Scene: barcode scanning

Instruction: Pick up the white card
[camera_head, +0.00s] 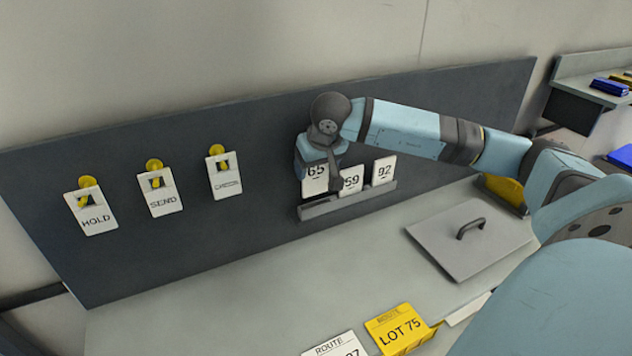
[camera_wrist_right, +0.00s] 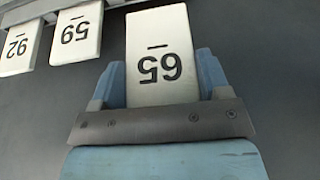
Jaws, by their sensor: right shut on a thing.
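A white card marked 65 (camera_head: 315,181) is in front of the dark upright panel, at the left end of a small grey rack (camera_head: 345,203). My right gripper (camera_head: 319,163) is shut on this card. In the right wrist view the card marked 65 (camera_wrist_right: 161,55) sits between the two blue fingers (camera_wrist_right: 160,78). I cannot tell whether its lower edge still touches the rack. White cards marked 59 (camera_head: 350,180) and 92 (camera_head: 384,170) stand in the rack to its right. My left gripper is not in view.
White tags marked HOLD (camera_head: 97,219) and SEND (camera_head: 163,201), and a third tag (camera_head: 226,184), hang on yellow hooks at the left. A yellow LOT 75 card (camera_head: 401,331), a white ROUTE card (camera_head: 338,345) and a grey handled plate (camera_head: 468,240) lie on the bench. The bench's left part is clear.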

